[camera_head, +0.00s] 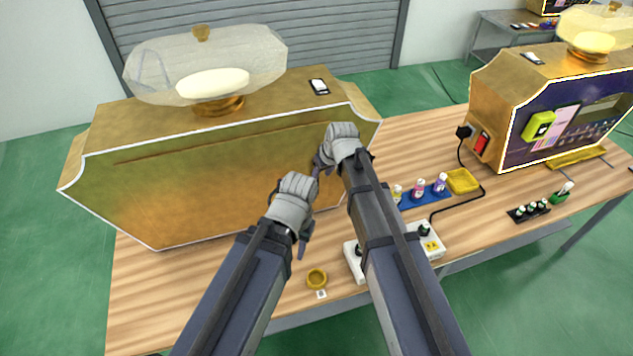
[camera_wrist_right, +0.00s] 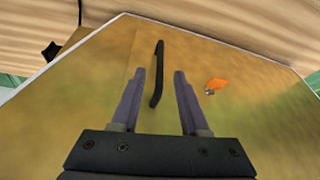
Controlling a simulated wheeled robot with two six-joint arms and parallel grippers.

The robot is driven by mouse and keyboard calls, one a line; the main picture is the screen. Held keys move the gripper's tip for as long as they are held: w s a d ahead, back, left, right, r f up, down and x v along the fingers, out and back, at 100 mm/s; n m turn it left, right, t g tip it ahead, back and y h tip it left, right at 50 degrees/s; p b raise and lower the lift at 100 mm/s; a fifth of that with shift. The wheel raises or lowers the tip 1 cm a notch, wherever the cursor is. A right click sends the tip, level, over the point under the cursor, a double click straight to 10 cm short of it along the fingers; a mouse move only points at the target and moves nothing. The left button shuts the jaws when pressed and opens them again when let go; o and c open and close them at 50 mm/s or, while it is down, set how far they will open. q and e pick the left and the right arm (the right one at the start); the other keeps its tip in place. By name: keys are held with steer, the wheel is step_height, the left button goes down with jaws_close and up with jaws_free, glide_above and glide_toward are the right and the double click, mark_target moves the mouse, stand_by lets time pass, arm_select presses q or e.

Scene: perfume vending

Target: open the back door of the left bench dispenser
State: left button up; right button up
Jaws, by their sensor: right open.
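The left bench dispenser (camera_head: 200,190) is a gold box, its broad gold back panel facing me, with a clear dome on top. In the right wrist view the gold panel (camera_wrist_right: 255,75) carries a long black bar handle (camera_wrist_right: 158,60). My right gripper (camera_head: 326,163) is at the right part of this panel. Its open fingers (camera_wrist_right: 160,78) point at the panel with the handle between them in the picture, closer to the left finger; contact cannot be told. My left gripper (camera_head: 306,222) is in front of the panel, lower left of the right one; its opening is unclear.
A small orange piece with a metal bit (camera_wrist_right: 215,85) is on the panel beside the handle. A white power strip (camera_head: 432,240), a blue tray of small bottles (camera_head: 410,199) and a gold ring (camera_head: 316,279) are on the table. Another dispenser (camera_head: 497,90) stands right.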

mark_target(318, 181)
steer(key=b+x, duration=0.6)
steer(key=x, duration=0.1)
steer(key=shift+f, duration=0.15)
jaws_close()
stand_by(1.3)
